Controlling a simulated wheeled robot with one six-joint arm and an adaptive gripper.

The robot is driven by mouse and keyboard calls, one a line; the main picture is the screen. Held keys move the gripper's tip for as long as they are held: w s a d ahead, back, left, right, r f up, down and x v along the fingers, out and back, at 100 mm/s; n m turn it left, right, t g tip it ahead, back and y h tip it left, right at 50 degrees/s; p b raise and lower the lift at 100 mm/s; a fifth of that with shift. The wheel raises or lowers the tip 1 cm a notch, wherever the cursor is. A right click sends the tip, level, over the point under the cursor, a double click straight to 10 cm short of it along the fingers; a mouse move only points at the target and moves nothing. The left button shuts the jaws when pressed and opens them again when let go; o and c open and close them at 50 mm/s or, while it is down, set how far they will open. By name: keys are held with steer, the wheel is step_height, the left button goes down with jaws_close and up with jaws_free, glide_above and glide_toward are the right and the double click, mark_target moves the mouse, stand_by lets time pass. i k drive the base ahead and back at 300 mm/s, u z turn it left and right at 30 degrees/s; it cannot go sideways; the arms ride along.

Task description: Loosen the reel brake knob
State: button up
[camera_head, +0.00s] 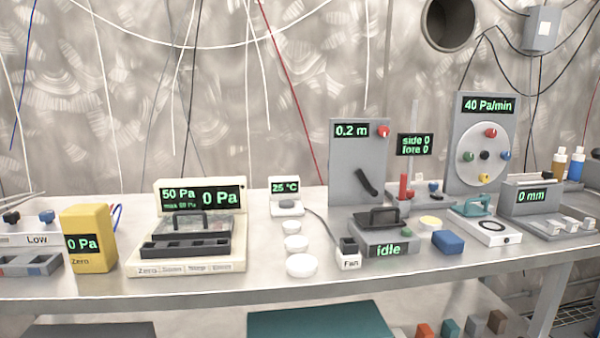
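An upright grey panel (345,150) stands on the bench right of centre, with a display reading 0.2 m. A small red knob (383,131) is at its upper right corner; it looks like the reel brake knob, but no label shows. A black crank-like handle (366,182) sits tilted low on the same panel. Whether the knob is tight or loose cannot be told. No reel or cord is clearly visible on the panel. My gripper is not in view, and nothing touches the knob.
In front of the panel stands a grey box reading idle (385,250) with a black handle. A post with a red block (404,188) and a 40 Pa/min panel (467,120) stand to the right. Small white dishes (301,265) lie left. Wires hang behind.

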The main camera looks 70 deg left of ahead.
mark_target(381, 130)
steer(key=u, duration=2.65)
steer(key=k, duration=0.6)
steer(key=u, duration=0.5)
steer(key=i, duration=0.6)
steer(key=z, duration=1.05)
steer(key=i, duration=0.65)
steer(key=z, duration=0.7)
